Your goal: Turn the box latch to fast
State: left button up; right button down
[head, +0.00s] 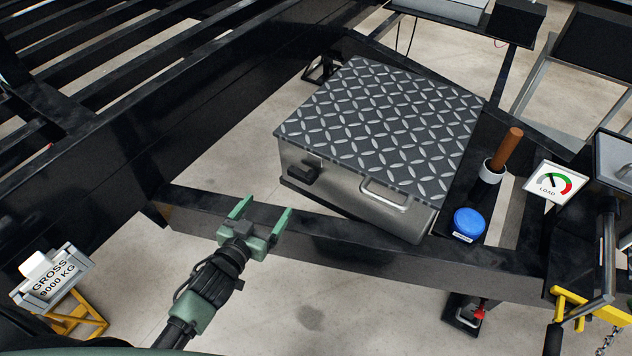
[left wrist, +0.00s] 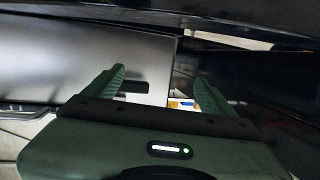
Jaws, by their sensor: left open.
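The metal box (head: 365,201) with a dark diamond-plate lid (head: 390,120) sits on the black trailer frame in the head view; the lid is down. A black latch (head: 304,173) is on the left part of its front face, and a silver handle (head: 385,195) is to the right. My left gripper (head: 262,213) is open and empty, in front of and below the latch, apart from the box. In the left wrist view the open fingers (left wrist: 160,88) show with the box side (left wrist: 75,65) behind, and a dark piece between them that may be the latch. My right gripper is not in view.
A blue button (head: 468,223), a brown upright handle (head: 507,150) and a load gauge (head: 554,183) stand right of the box. The black frame beam (head: 350,240) runs before the box. A weight sign (head: 52,278) stands at lower left.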

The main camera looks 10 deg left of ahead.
aim_at(298, 177)
pick_arm(q)
jog(key=w+d+r+h, duration=0.1)
jog(key=w+d, duration=0.1)
jog(key=w+d+r+m+t+h, duration=0.1)
jog(key=w+d, duration=0.1)
jog(key=w, duration=0.1)
jog(key=w+d+r+m+h+p, duration=0.1)
jog(key=w+d+h, duration=0.1)
jog(key=w, duration=0.1)
jog(key=shift+w+r+t, duration=0.1)
jog(key=shift+w+t, duration=0.15)
jog(key=shift+t, duration=0.15)
jog(key=shift+a, duration=0.1)
jog(key=c, duration=1.3)
